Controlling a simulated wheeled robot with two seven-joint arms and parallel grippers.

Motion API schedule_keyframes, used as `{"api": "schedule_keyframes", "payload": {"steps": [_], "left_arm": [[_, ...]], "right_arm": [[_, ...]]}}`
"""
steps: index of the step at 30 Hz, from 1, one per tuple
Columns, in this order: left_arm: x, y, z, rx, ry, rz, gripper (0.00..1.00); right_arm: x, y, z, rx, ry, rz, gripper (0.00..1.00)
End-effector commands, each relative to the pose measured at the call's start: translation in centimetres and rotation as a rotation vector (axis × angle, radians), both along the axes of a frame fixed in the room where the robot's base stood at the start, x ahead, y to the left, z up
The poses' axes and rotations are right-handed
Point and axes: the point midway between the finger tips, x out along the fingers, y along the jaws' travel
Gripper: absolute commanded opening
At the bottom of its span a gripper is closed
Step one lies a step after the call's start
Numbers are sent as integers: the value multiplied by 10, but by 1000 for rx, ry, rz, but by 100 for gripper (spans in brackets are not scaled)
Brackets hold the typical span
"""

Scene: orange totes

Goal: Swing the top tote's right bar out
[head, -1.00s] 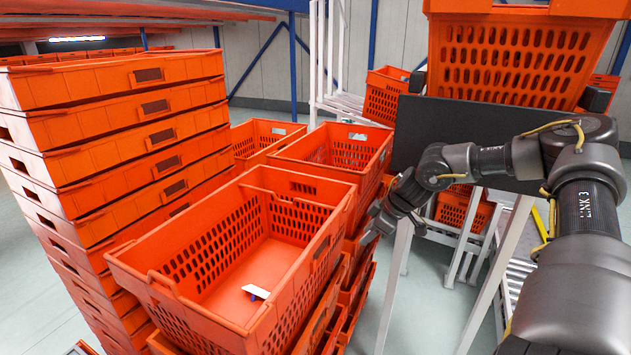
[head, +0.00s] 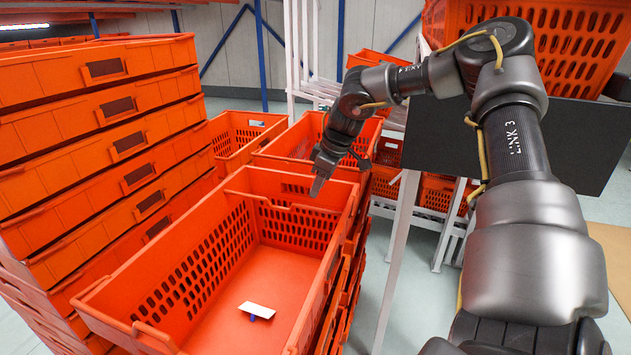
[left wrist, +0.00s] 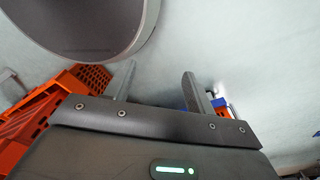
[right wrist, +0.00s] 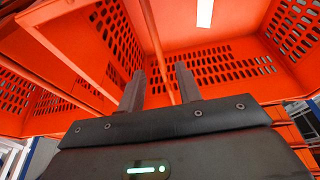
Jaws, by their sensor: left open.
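The top tote (head: 285,265) is an open orange crate with slotted walls, on a stack in the middle of the head view. A thin orange bar (head: 275,204) spans its far end. My right gripper (head: 317,188) points down at the tote's far right corner. In the right wrist view the right gripper (right wrist: 158,75) has its fingers apart, with a thin orange strip passing between them in the picture; I cannot tell whether they touch it. A white label (head: 257,310) lies on the tote floor. My left gripper (left wrist: 155,76) is open and empty in the left wrist view.
A tall stack of orange totes (head: 120,105) stands close on the left. More totes (head: 235,132) stand behind. A dark panel (head: 500,145) and a white frame (head: 400,225) stand to the right, with another tote (head: 570,45) above.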

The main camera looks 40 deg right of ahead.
Motion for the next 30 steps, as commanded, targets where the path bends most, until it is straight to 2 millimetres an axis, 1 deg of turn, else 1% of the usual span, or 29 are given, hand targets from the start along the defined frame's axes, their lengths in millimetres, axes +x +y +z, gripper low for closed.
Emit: {"api": "schedule_keyframes", "payload": {"steps": [1,3,6,8,9,11,15,17,20,27,30], "left_arm": [[-9,0,-1,1,13,0,55],[-19,1,-1,2,27,0,55],[-26,1,-2,3,36,0,55],[-25,1,-7,2,34,0,55],[-21,1,-9,2,29,0,55],[-11,1,-11,2,17,0,55],[13,-1,-14,-2,-19,0,55],[17,-1,-15,-2,-25,0,55],[14,-1,-16,-2,-20,0,55],[-8,0,-17,0,9,0,55],[-9,0,-18,0,11,0,55]], "right_arm": [[1,1,-4,-1,2,0,35],[3,1,-10,-1,3,0,35],[6,3,-22,-1,4,-1,35],[8,4,-32,-1,3,-1,35],[9,4,-37,-1,3,-1,35],[11,5,-44,-1,3,-1,35],[16,8,-56,-1,2,-1,35],[17,8,-59,-1,2,-1,35],[19,9,-63,-1,-1,-2,35],[20,9,-65,-1,-1,-2,35],[20,9,-65,-1,0,-1,35]]}}
